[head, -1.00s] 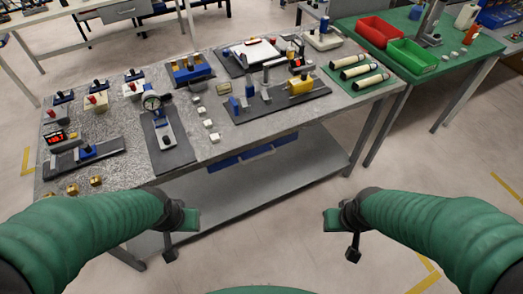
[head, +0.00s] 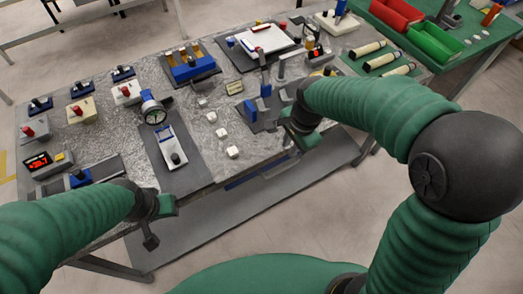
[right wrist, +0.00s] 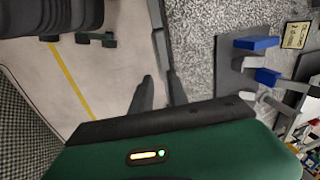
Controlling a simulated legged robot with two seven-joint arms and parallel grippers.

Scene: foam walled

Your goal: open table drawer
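The grey speckled workbench (head: 205,110) fills the middle of the head view. Under its front edge a blue drawer front (head: 246,178) shows partly; my right arm and the bench top hide much of it, and I cannot tell if it is pulled out. My right gripper (head: 292,148) is at the bench's front edge, close to the drawer's right part. In the right wrist view its dark fingers (right wrist: 157,88) look apart beside a grey bar (right wrist: 158,35) along the bench edge; I see no clear grip. My left gripper (head: 158,222) hangs at the bench's front left, away from the drawer.
Fixtures, switches and a gauge (head: 153,112) crowd the bench top. Blue blocks on a dark plate (right wrist: 238,65) sit close to my right gripper. A green table (head: 465,45) with red and green bins stands at the back right.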

